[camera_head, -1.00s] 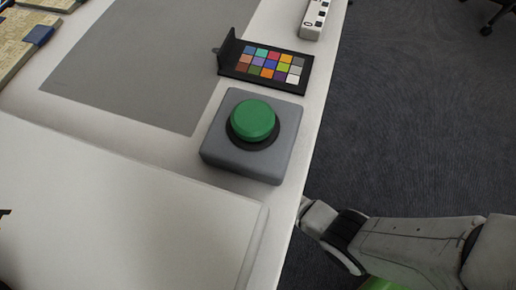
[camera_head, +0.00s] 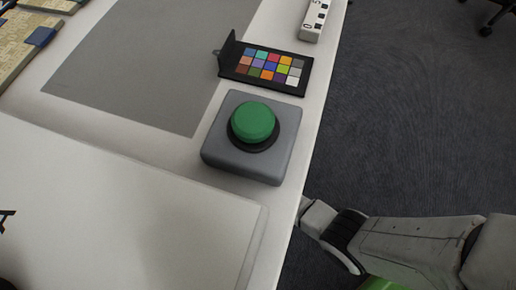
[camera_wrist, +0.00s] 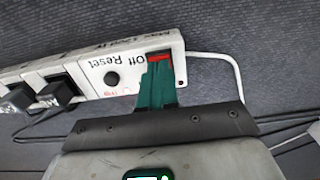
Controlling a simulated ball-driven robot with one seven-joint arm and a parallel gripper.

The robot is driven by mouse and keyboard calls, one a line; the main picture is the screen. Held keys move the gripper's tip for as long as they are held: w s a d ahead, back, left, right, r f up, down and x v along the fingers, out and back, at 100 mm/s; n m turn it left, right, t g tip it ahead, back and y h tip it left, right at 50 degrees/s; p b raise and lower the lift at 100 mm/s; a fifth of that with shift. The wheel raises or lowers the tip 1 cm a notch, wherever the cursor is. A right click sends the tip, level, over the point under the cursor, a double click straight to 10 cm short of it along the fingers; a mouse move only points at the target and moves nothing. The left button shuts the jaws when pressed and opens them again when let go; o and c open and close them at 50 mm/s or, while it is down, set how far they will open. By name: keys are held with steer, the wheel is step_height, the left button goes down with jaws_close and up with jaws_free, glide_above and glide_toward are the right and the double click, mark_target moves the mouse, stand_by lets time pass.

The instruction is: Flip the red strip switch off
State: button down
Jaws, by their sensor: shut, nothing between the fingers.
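The red strip switch (camera_wrist: 159,57) shows in the wrist view near the right end of a white power strip (camera_wrist: 108,67). The strip has printed lettering that includes "Off" and "Reset", and a round black button (camera_wrist: 112,79) to the left of the switch. My gripper (camera_wrist: 155,72) is shut and empty. Its green fingertips are right at the switch and hide part of it. I cannot tell whether they touch it. In the head view only my arm shows at the lower right; the strip and gripper are not seen there.
Black plugs (camera_wrist: 58,90) sit in the strip at the left. A white cable (camera_wrist: 236,66) loops from its right end.

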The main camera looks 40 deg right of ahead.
steer(key=shift+r+p, duration=2.9)
steer(key=shift+r, duration=0.15)
steer(key=s+d+r+m+t, duration=0.1)
steer(key=s+d+r+m, duration=0.3)
steer(key=s+r, duration=0.6)
steer(key=s+d+r+m, duration=0.4)
steer(key=s+r, duration=0.3)
steer(key=r, duration=0.7)
step_height(320, 180, up, 34)
steer(key=p, duration=3.3)
steer(key=shift+w+f, duration=0.2)
steer(key=shift+w, duration=0.05)
steer(key=shift+a, duration=0.1)
